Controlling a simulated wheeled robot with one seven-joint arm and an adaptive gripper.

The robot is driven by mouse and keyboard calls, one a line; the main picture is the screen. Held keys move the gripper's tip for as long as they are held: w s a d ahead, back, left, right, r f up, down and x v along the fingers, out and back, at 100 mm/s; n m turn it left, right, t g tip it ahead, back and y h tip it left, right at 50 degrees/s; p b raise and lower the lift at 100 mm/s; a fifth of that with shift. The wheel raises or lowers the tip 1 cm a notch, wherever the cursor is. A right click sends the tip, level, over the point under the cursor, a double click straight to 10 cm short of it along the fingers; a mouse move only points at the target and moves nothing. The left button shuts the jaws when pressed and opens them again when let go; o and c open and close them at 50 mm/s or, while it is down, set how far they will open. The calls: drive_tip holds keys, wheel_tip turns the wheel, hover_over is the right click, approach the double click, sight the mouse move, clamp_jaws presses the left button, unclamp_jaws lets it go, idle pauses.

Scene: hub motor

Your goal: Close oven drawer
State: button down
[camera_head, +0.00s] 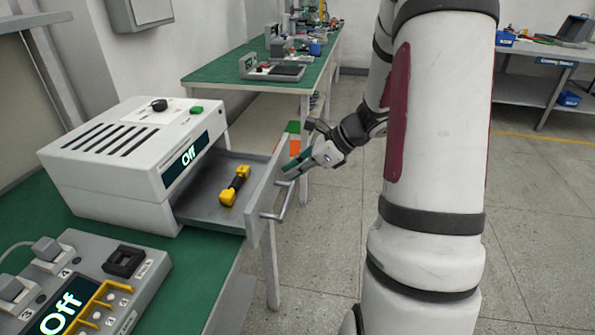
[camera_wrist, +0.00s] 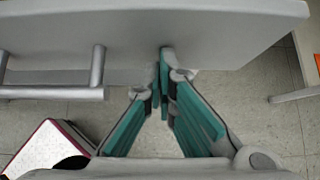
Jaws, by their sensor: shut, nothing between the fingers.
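The oven (camera_head: 130,160) is a white box with dark vents and a display reading "Off", standing on a green bench. Its grey drawer (camera_head: 205,208) is pulled out to the right. A yellow and black part (camera_head: 235,186) lies inside the drawer. The drawer front carries a bar handle (camera_head: 281,204), which also shows in the wrist view (camera_wrist: 55,92). My gripper (camera_head: 287,172) is outside the drawer front, near its far end beyond the handle. In the wrist view my gripper's teal fingers (camera_wrist: 165,60) are together and empty, with the tips at the drawer front (camera_wrist: 140,30); I cannot tell if they touch.
A control unit (camera_head: 80,290) with yellow brackets sits on the near bench. Another green bench (camera_head: 225,65) with devices stands behind. A grey table (camera_head: 545,85) with blue bins is at the back right. Open tiled floor lies right of the drawer.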

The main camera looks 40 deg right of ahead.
drive_tip(key=w+a, duration=0.3)
drive_tip(key=w, duration=0.1)
drive_tip(key=w+a, duration=0.4)
drive_tip(key=w, duration=0.1)
drive_tip(key=w+a, duration=0.3)
drive_tip(key=w, duration=0.1)
drive_tip(key=shift+w+a, duration=0.2)
drive_tip(key=shift+a, duration=0.1)
drive_tip(key=shift+r, duration=0.1)
